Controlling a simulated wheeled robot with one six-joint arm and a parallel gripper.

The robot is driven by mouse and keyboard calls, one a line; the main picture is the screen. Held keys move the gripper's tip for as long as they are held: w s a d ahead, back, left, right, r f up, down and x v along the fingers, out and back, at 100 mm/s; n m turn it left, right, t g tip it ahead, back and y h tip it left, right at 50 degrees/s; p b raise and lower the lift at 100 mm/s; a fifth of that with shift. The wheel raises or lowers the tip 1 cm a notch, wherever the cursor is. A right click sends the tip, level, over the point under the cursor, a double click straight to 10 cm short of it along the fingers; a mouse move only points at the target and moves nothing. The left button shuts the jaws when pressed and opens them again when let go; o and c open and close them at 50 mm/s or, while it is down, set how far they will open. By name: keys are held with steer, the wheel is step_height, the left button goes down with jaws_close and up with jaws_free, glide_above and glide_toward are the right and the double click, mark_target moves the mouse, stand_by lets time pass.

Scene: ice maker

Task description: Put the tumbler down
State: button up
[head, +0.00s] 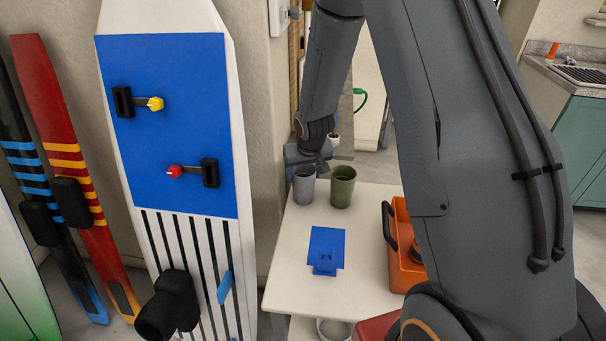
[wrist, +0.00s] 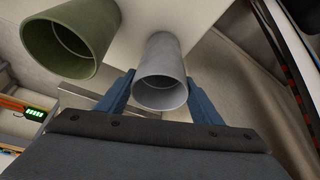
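A grey tumbler (head: 303,187) is upright at the far left part of the white table (head: 290,270). A green tumbler (head: 342,188) stands just right of it. My gripper (head: 308,166) is at the grey tumbler, coming from behind it. In the wrist view, the blue fingers of my gripper (wrist: 161,78) lie on both sides of the grey tumbler (wrist: 160,62) and appear to touch its wall. The green tumbler (wrist: 75,35) is to the left, outside the fingers. The grey tumbler's base looks at or close to the tabletop; exact contact is hard to tell.
An orange box (head: 402,250) with a black handle is at the right, partly hidden by my arm. A small white cup (head: 335,139) shows behind the gripper. A blue and white board (head: 170,130) leans against the wall at left.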

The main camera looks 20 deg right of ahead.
steer(key=o, duration=0.4)
steer(key=shift+o, duration=0.2)
steer(key=shift+r, duration=0.15)
steer(key=shift+s+r+p, duration=0.1)
steer(key=shift+r+p, duration=0.3)
steer(key=shift+p, duration=0.15)
steer(key=v, duration=1.1)
steer(key=s+r+g, duration=0.1)
steer(key=s+r, duration=0.1)
steer(key=s, duration=0.9)
steer(key=s+r+g, duration=0.2)
steer(key=s, duration=1)
steer(key=shift+d+p, duration=0.15)
steer(key=shift+p, duration=0.2)
steer(key=shift+w+r, duration=0.1)
